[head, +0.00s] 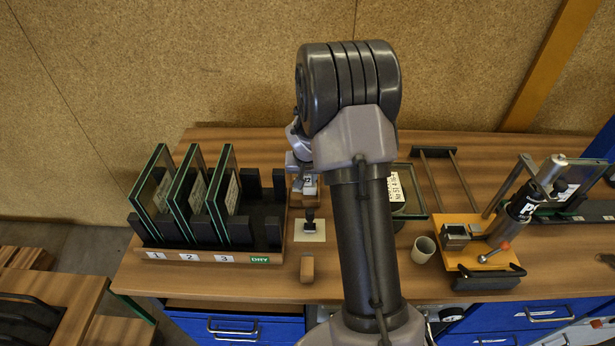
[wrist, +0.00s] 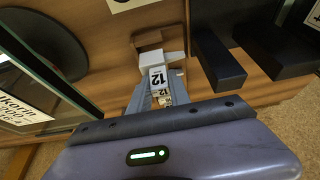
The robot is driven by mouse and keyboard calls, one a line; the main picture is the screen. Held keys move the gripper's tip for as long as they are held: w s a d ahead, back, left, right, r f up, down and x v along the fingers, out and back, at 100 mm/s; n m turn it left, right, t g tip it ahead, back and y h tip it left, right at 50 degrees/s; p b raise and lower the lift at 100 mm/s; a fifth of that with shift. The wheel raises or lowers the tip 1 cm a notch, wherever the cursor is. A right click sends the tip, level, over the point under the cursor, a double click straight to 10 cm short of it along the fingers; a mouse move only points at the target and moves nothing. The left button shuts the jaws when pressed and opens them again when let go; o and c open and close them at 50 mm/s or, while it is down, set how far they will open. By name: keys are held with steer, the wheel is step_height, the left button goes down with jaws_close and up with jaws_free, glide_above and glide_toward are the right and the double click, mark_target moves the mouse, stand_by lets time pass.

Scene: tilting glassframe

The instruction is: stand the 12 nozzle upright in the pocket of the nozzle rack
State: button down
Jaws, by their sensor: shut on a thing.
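My gripper (wrist: 160,90) is shut on the 12 nozzle (wrist: 164,100), a small pale piece with a 12 tag, mostly hidden between the fingers in the wrist view. Just beyond the fingertips is a pale block with a larger 12 label (wrist: 158,77) and a brown wooden part (wrist: 146,38); this looks like the nozzle rack. In the head view the 12 label (head: 308,180) shows low beside my arm, right of the glass rack. The pocket is hidden, and I cannot tell whether the nozzle is inside it or above it.
A rack with several black posts (head: 279,184) and glass panes (head: 188,190) stands close on the left. A black-handled piece (head: 309,216) sits on a white card (head: 310,232). A wooden block (head: 307,268), a cup (head: 423,249) and a clamp fixture (head: 480,240) are nearer or right.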

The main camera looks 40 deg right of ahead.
mark_target(307, 181)
steer(key=shift+f+b, duration=1.7)
steer(key=shift+b, duration=0.05)
steer(key=c, duration=1.1)
jaws_free()
steer(key=shift+c, duration=0.2)
steer(key=shift+r, duration=0.15)
steer(key=p+v, duration=0.4)
steer(key=v, duration=1.3)
steer(key=shift+p, duration=0.3)
steer(key=shift+s+a, duration=0.1)
